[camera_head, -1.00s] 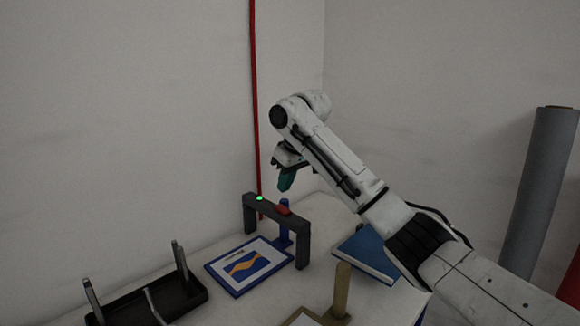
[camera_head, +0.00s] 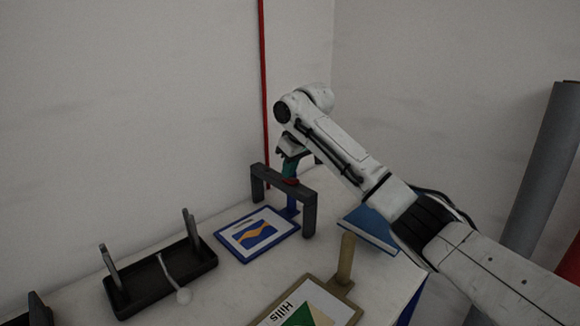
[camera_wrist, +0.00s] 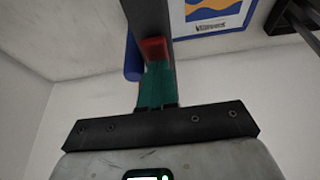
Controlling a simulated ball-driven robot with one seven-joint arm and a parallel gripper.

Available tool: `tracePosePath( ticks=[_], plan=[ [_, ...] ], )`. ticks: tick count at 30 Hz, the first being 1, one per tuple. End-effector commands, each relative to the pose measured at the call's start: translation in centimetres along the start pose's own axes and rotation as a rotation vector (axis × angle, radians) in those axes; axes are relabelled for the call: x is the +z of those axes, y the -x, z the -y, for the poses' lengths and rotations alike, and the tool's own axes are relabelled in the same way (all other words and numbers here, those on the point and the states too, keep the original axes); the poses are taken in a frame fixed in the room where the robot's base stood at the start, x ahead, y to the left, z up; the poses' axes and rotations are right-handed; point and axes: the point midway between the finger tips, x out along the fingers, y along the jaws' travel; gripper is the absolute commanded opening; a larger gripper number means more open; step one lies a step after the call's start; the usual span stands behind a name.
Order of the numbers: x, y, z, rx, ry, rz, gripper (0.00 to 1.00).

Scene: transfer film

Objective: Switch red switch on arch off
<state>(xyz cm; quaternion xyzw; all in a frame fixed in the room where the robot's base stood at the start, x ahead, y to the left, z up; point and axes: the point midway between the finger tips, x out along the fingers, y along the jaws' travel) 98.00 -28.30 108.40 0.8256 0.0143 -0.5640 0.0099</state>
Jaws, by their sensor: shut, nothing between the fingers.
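The dark grey arch (camera_head: 309,215) stands on the table near the wall. Its red switch (camera_head: 291,182) sits on the crossbar and is partly covered by my gripper (camera_head: 290,173). My gripper's green fingers are shut and empty, pointing down with their tips at the switch. In the wrist view, the red switch (camera_wrist: 154,48) shows right at the tips of the fingers (camera_wrist: 157,82), apparently touching, with the arch's bar (camera_wrist: 149,15) beyond. No green light shows on the crossbar now.
A blue-framed picture (camera_head: 225,239) lies in front of the arch, with a blue post (camera_head: 292,203) close by. A blue book (camera_head: 365,232) lies to the right.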

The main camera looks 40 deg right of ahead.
Motion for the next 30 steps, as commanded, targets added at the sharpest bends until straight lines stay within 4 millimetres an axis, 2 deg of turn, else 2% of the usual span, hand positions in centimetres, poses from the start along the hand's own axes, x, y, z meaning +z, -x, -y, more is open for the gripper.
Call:
tracePosePath(
  ticks=[19,30],
  plan=[
    [1.8,0.3,0.0,-0.002,-0.002,0.01,0.0],
    [1.6,0.5,0.0,-0.001,-0.001,0.006,0.0]
  ],
)
